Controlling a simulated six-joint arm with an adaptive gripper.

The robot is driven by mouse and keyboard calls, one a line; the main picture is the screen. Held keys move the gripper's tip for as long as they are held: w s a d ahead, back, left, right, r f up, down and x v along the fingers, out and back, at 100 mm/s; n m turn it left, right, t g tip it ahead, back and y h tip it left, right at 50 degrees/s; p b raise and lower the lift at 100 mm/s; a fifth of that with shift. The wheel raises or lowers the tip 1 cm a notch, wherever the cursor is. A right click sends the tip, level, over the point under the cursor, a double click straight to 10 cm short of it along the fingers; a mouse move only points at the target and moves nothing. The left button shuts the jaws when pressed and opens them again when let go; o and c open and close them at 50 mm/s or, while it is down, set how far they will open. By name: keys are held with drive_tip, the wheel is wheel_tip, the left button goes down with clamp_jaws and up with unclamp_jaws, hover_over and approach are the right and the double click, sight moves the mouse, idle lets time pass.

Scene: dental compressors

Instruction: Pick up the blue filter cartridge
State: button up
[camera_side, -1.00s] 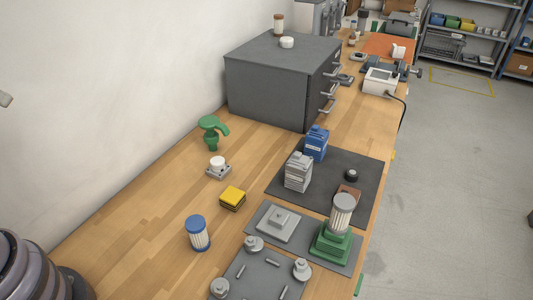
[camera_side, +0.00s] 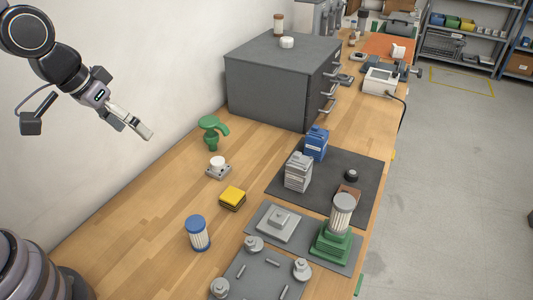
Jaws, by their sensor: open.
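The blue filter cartridge (camera_side: 198,233) stands upright on the wooden bench, with a blue cap and a pale ribbed body. My gripper (camera_side: 146,133) is in the air at the upper left, in front of the white wall, above and to the left of the cartridge and well apart from it. The gripper is open and nothing shows between its fingers. A similar cartridge with a grey cap (camera_side: 343,214) stands on a green stepped base (camera_side: 331,243) at the right.
A yellow-and-black block (camera_side: 232,198), a small white-topped part (camera_side: 218,168) and a green fitting (camera_side: 212,132) stand behind the cartridge. A grey plate with posts (camera_side: 262,280) lies to its right. A dark drawer cabinet (camera_side: 265,88) stands farther back. Bare bench surrounds the cartridge.

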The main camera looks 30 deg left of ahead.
hover_over(197, 231)
drive_tip(key=a, duration=0.4)
wheel_tip(197, 231, down, 8)
drive_tip(key=shift+y, duration=0.8)
drive_tip(key=f, duration=0.4)
drive_tip(key=s+d+f, duration=0.1)
drive_tip(key=f, duration=0.3)
drive_tip(key=d+f, duration=0.1)
drive_tip(key=f, duration=0.3)
drive_tip(key=shift+s+d+f, duration=0.1)
drive_tip(key=shift+s+d, duration=0.05)
drive_tip(key=shift+s, duration=0.05)
drive_tip(key=x, duration=0.7)
drive_tip(key=shift+f, duration=0.4)
drive_tip(key=shift+c, duration=0.3)
drive_tip(key=c, duration=1.2)
drive_tip(key=shift+r, duration=0.1)
drive_tip(key=shift+c, duration=0.2)
